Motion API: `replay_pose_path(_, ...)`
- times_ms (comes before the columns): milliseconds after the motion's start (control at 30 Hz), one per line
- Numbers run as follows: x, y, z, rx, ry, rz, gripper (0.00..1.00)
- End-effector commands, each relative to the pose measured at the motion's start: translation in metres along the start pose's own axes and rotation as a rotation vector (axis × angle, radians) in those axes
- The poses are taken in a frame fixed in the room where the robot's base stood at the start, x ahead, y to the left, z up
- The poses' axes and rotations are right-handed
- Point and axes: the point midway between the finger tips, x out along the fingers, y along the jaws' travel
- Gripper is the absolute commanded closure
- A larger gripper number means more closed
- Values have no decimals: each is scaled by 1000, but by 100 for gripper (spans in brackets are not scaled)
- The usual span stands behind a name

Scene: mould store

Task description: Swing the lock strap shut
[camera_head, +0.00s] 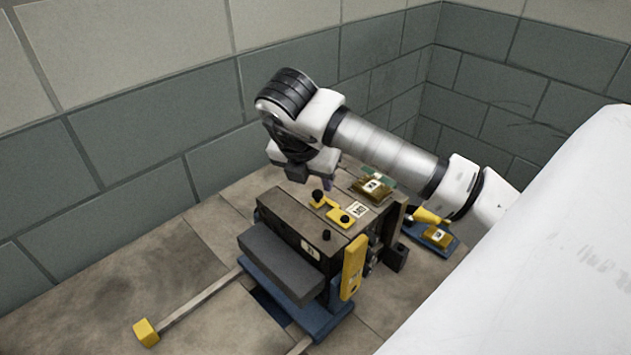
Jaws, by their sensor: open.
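A dark block-shaped mould (280,215) stands on a blue base (325,318). On its top are a yellow piece with a black knob (318,203) and a yellow plate with another black knob (341,217). A yellow strap (352,268) stands nearly upright at the mould's front right corner. I cannot tell for certain which yellow part is the lock strap. My gripper (312,182) is open and empty, pointing down over the back of the mould's top, close to the knobbed yellow piece. Its fingertips are small and partly hidden; I cannot tell whether they touch anything.
A grey slab (280,262) sits along the mould's front. A rail with a yellow end block (146,332) extends front left. Block walls stand behind; a white surface (540,240) fills the right.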

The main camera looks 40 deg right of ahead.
Motion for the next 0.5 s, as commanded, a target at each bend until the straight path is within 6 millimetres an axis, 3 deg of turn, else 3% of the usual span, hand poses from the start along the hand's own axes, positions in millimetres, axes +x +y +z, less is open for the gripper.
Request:
replay_pose_path(200, 34, 0, 1, 2, 2, 0, 56)
replay_pose_path(500, 49, 0, 0, 1, -1, 1, 56)
